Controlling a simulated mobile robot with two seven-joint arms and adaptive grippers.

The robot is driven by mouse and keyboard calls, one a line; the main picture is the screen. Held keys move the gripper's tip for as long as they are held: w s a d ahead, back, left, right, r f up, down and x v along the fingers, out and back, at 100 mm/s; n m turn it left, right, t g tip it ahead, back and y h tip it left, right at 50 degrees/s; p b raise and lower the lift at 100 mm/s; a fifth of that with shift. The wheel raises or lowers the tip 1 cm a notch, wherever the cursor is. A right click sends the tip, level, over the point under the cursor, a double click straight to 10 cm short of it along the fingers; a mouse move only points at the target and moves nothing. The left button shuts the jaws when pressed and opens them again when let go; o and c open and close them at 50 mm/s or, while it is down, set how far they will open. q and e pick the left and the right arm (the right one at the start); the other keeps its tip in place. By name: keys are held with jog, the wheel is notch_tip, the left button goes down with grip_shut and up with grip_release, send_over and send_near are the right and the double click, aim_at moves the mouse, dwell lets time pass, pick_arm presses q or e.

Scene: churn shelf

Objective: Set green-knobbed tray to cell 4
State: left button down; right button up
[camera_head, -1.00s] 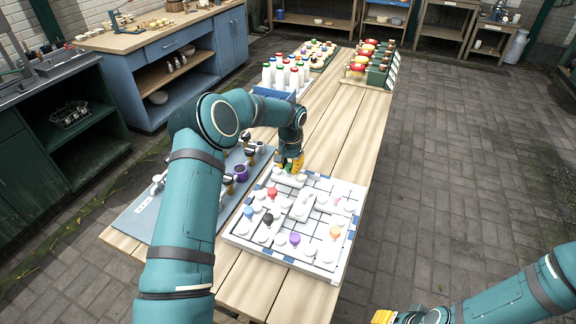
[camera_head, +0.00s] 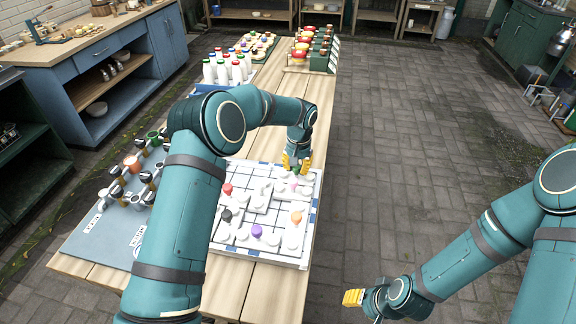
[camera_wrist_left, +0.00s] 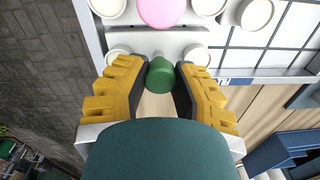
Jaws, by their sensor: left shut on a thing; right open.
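The green-knobbed tray shows its green knob (camera_wrist_left: 160,76) in the left wrist view, between the fingers of my left gripper (camera_wrist_left: 158,88). Its white body (camera_wrist_left: 185,42) lies just beyond, along the board's edge. In the head view my left gripper (camera_head: 297,166) is shut on this knob at the far right corner of the white gridded board (camera_head: 268,254). Cell numbers cannot be read. My right gripper (camera_head: 353,298) is open and empty over the floor, right of the table.
Other white trays carry red (camera_head: 227,189), black (camera_head: 226,215), purple (camera_head: 257,231), orange (camera_head: 296,217) and pink (camera_head: 293,183) knobs. My left arm covers the board's left side. White bottles (camera_head: 228,68) stand farther back. The table between them is mostly clear.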

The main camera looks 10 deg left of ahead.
aim_at(300, 167)
pick_arm(q)
jog(key=shift+d, duration=0.25)
jog(key=c, duration=0.7)
grip_release()
jog(key=shift+d, duration=0.1)
jog(key=shift+r, duration=0.35)
notch_tip(300, 167, up, 11)
jog(key=shift+d+r, duration=0.15)
jog(key=shift+s, duration=0.1)
